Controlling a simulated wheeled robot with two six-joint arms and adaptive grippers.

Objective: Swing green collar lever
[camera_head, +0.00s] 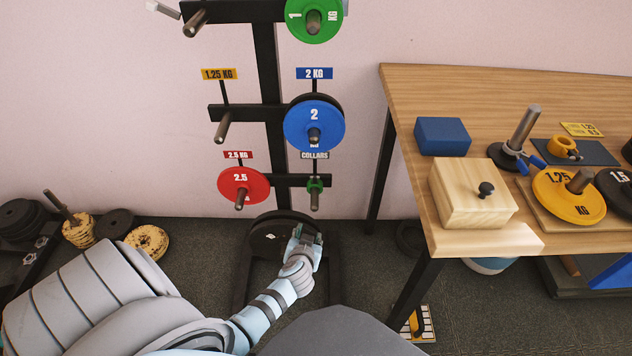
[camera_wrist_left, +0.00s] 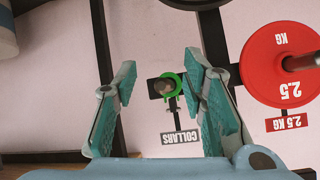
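The green collar (camera_head: 315,184) sits on the short peg under the "COLLARS" label, at the right end of the rack's lowest crossbar. In the left wrist view the green collar (camera_wrist_left: 170,76) shows beyond and between the fingers, nearer the right one. Its lever is too small to make out clearly. My left gripper (camera_head: 306,232) is just below the collar peg in the head view. In the left wrist view my left gripper (camera_wrist_left: 160,85) is open, with nothing between its pads. I cannot tell contact with the collar. My right gripper is not in view.
A red 2.5 kg plate (camera_head: 229,184) hangs left of the collar peg, and a blue 2 kg plate (camera_head: 302,128) hangs above it. A wooden table (camera_head: 430,90) with a lidded box (camera_head: 462,199) and plates stands at the right. More plates lie on the floor at left.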

